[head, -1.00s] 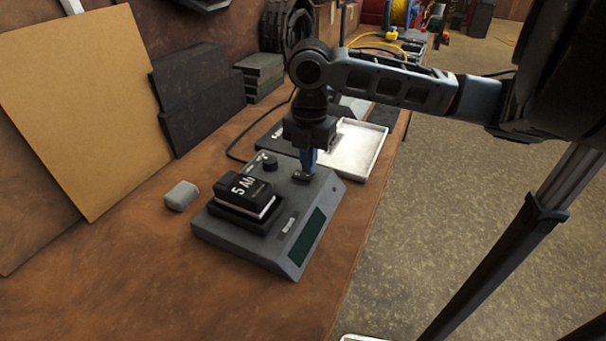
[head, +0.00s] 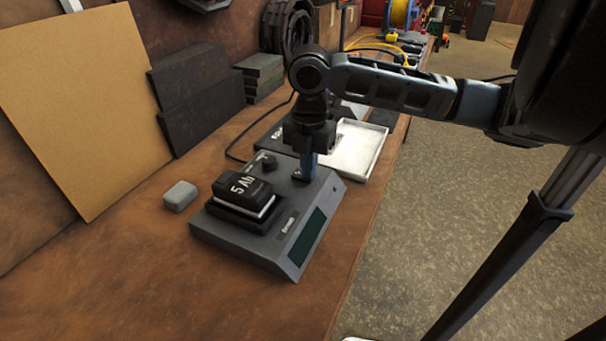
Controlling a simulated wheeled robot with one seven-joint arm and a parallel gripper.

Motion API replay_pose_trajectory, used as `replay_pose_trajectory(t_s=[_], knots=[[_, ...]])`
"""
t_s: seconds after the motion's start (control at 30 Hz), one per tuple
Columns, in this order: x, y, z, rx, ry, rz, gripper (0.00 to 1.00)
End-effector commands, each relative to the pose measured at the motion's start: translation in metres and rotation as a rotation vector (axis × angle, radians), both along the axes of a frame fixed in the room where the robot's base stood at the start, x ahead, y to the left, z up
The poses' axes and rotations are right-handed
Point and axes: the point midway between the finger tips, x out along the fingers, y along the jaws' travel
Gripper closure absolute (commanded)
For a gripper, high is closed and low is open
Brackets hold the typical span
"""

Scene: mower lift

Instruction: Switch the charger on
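The grey charger (head: 262,258) sits on the brown workbench, with a dark green display panel (head: 307,236) on its sloped front, which looks unlit. A black battery marked "5 Ah" (head: 243,190) sits in its dock. A black knob (head: 268,162) stands at the charger's back. My gripper (head: 304,177) points straight down over the charger's back right corner, right of the knob. Its blue fingers reach the charger's top or very near it. The fingers hide whatever is under them, and the gap between them cannot be seen.
A white tray (head: 377,150) lies just behind the charger to the right. A small grey block (head: 180,196) lies to the left. Dark blocks (head: 203,112) and a tan board (head: 85,110) lean at the wall. The bench's front left is clear.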

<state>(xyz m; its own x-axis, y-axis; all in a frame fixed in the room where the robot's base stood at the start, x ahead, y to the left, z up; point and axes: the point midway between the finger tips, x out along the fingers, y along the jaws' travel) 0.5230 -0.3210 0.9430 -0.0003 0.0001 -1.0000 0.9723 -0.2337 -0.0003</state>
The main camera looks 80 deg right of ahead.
Motion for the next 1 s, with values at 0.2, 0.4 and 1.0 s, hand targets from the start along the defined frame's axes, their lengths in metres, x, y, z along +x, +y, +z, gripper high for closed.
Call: replay_pose_trajectory(t_s=[0.2, 0.4, 1.0], knots=[[0.000, 0.000, 0.002, 0.000, 0.000, 0.000, 1.00], [0.000, 0.000, 0.016, -0.001, -0.001, 0.000, 1.00], [0.000, 0.000, 0.059, -0.001, 0.000, 0.001, 1.00]])
